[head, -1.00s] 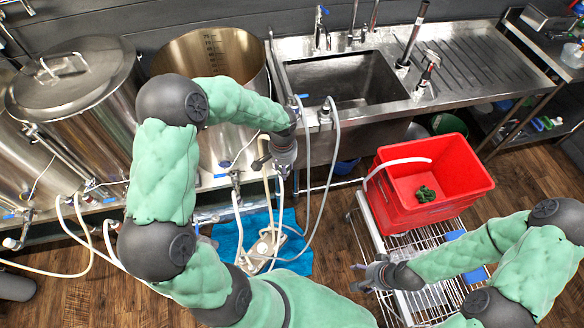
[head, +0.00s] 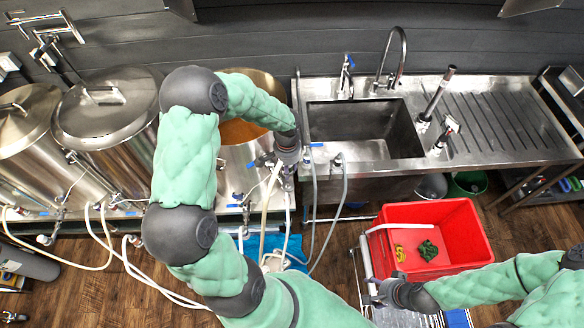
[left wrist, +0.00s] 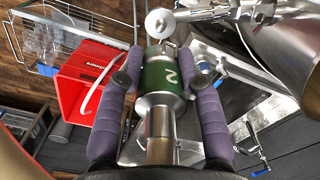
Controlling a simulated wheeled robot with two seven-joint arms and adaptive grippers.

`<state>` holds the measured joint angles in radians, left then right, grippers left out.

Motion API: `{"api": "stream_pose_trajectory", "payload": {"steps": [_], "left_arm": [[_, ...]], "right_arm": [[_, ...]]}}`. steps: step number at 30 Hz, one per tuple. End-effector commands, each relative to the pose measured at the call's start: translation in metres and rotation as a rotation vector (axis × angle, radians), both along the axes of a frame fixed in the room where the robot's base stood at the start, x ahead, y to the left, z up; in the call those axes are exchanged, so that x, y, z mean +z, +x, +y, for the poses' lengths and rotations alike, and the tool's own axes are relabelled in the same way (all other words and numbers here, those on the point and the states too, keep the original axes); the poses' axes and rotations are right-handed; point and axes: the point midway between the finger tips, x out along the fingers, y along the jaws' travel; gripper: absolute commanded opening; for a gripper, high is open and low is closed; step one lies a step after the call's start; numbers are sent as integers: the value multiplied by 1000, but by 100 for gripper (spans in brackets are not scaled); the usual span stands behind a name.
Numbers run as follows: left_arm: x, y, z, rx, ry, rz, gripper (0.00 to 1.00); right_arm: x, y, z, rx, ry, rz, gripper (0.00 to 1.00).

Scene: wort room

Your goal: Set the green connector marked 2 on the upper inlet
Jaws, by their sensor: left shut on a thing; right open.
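The green connector marked 2 (left wrist: 161,78) is a metal cylinder with a green band. In the left wrist view it sits between the purple fingers of my left gripper (left wrist: 162,56), which is shut on it. Just beyond its far end is a metal pipe fitting with a white round face (left wrist: 160,23); I cannot tell whether they touch or whether this is the upper inlet. In the head view my left gripper (head: 288,160) is at the right side of the open kettle (head: 254,86), and the connector cannot be made out. My right gripper (head: 374,293) is open beside the red bucket.
The red bucket (head: 470,226) stands on a wire cart at the right, with a green and a yellow item inside. Hoses (head: 345,205) hang below the steel sink (head: 318,163). Lidded kettles (head: 108,105) stand at the left. A blue mat (head: 291,245) lies on the floor.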

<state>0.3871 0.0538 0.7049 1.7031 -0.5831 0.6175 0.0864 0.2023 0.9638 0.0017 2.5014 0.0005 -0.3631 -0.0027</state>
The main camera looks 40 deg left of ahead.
Motion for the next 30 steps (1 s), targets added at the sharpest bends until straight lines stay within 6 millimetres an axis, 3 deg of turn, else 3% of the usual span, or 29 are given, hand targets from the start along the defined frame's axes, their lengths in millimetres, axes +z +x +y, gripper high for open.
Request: {"api": "stream_pose_trajectory", "payload": {"steps": [11,30], "left_arm": [[-9,-2,1,0,0,2,0],[-67,-2,2,1,0,0,0]], "right_arm": [[-5,-2,0,0,1,4,64],[-47,-2,0,1,1,3,64]]}}
